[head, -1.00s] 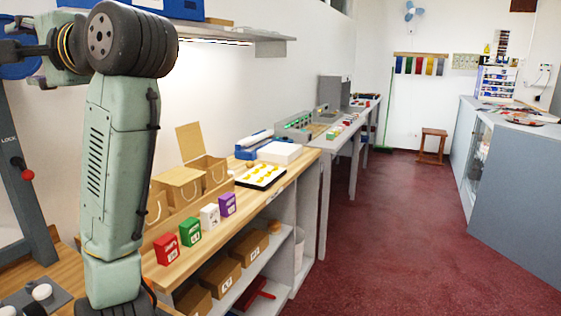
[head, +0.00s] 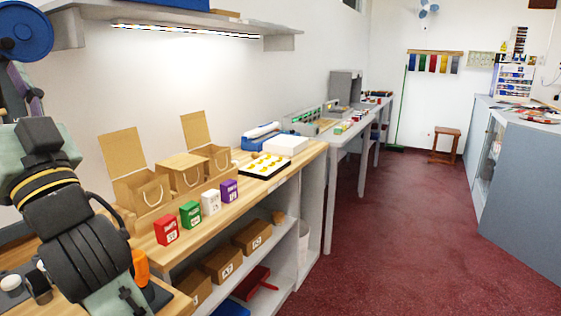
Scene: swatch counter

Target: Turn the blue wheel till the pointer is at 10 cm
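The blue wheel (head: 27,22) shows at the top left edge of the head view, on a dark grey stand. Its left side is cut off by the frame. No pointer or centimetre scale can be made out. My arm is at the lower left, below and in front of the wheel, and clearly apart from it in the picture. A black wrist part of the arm points upward. No gripper fingers can be made out, so what my gripper holds, if anything, does not show.
Red (head: 166,229), green (head: 190,214), white (head: 211,202) and purple (head: 229,190) small boxes line the wooden counter's front edge. Open cardboard boxes (head: 147,192) stand behind them. A shelf (head: 225,27) hangs above. The red floor (head: 390,250) to the right is clear.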

